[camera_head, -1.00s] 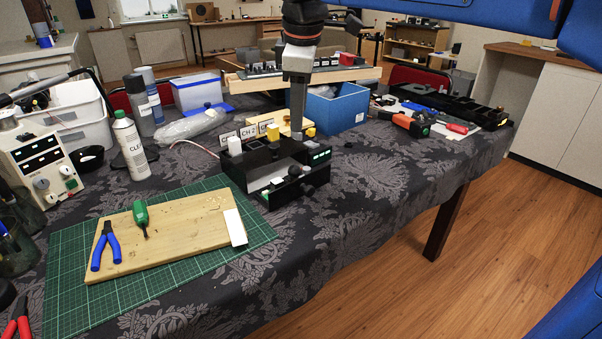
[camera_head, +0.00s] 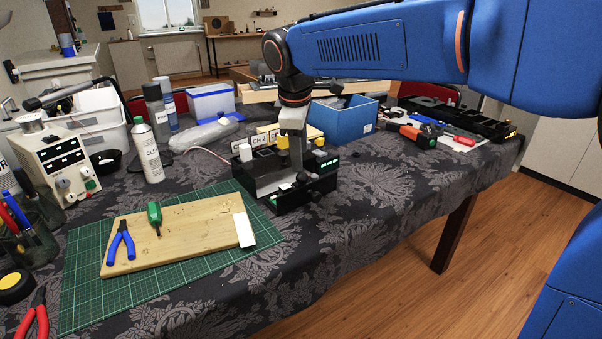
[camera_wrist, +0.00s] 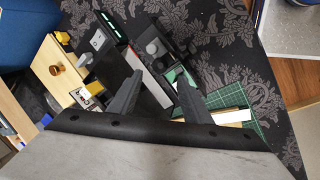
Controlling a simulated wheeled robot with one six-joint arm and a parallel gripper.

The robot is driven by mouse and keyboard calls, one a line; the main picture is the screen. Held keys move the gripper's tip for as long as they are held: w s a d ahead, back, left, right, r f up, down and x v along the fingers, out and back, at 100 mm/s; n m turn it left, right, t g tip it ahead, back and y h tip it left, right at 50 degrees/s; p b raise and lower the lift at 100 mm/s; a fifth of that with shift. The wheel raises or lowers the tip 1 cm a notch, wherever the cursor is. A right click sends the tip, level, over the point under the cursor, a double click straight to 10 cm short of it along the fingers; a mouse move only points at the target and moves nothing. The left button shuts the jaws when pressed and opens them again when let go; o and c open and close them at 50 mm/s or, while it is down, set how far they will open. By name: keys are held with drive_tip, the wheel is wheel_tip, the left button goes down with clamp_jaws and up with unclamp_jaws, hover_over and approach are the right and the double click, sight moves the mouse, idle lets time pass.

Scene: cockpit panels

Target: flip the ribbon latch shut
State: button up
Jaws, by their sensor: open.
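The black cockpit panel box (camera_head: 318,184) stands on the patterned tablecloth, with green lit marks, a white block, a yellow block and a black knob. My gripper (camera_head: 298,176) points down over the box, its tips close to its top. In the wrist view my gripper (camera_wrist: 155,88) is open, two dark fingers apart, with nothing seen between them but the box. A white strip (camera_wrist: 148,80) and a black knob (camera_wrist: 154,48) of the box show beyond the fingertips. I cannot make out the ribbon latch for certain; in the head view the gripper covers part of the box.
A wooden board (camera_head: 190,236) with blue pliers and a green screwdriver lies on a green cutting mat (camera_head: 85,268) at left front. A blue bin (camera_head: 343,122) stands behind the box. The cloth right of the box is mostly clear.

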sight(301, 174)
drive_tip(key=x, duration=0.7)
drive_tip(key=shift+w+f, duration=0.1)
drive_tip(key=shift+f, duration=0.25)
drive_tip(key=shift+c, duration=0.5)
